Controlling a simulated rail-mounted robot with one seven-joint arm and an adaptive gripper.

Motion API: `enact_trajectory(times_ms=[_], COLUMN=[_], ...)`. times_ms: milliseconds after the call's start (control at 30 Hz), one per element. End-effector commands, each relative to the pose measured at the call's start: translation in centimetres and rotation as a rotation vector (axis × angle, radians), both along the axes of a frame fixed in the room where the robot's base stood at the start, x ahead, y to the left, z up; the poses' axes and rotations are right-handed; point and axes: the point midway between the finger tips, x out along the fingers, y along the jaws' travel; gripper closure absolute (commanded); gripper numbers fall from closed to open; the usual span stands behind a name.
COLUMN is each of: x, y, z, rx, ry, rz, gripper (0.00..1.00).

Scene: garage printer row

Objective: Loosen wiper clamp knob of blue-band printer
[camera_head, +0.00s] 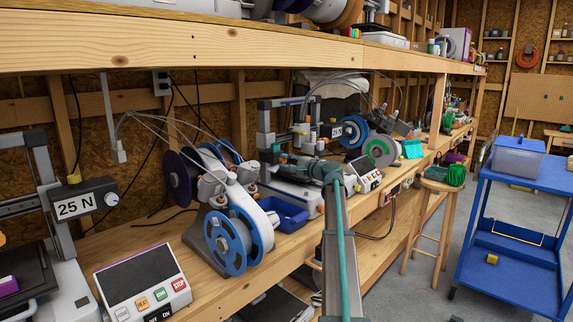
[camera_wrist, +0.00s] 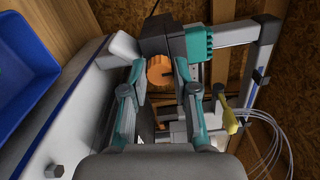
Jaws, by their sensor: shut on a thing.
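The blue-band printer (camera_head: 297,195) stands on the bench in the middle of the head view, with a white base and a blue stripe. Its base (camera_wrist: 72,118) fills the left of the wrist view. The orange clamp knob (camera_wrist: 160,70) is ridged and sits below a dark block with a teal part beside it. My gripper (camera_wrist: 160,76) has one teal-grey finger on each side of the knob and is shut on it. The fingertips partly cover the knob's sides. In the head view my arm hides part of the printer, and the knob cannot be made out there.
A blue bin (camera_head: 287,214) lies in front of the printer, also in the wrist view (camera_wrist: 25,75). A blue spool (camera_head: 238,243) is to the left. A yellow-handled part (camera_wrist: 228,118) is right of my fingers. A shelf (camera_head: 180,40) overhangs the bench.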

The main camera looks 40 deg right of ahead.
Motion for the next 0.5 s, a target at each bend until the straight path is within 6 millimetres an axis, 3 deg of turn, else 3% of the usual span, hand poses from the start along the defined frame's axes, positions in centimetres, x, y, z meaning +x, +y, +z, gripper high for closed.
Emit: enact_trajectory(times_ms=[167,200,300,333,500], x=[-0.02,-0.02,-0.02,-0.02,-0.01], y=[0.02,0.02,0.01,0.01,0.01], z=[-0.04,-0.04,-0.04,-0.03,-0.02], rx=[-0.002,-0.001,-0.001,-0.001,0.0], ry=[0.001,0.001,0.001,0.001,0.0], rz=[0.0,0.0,0.0,0.0,0.0], gripper=[1.0,0.68,0.52,0.47,0.46])
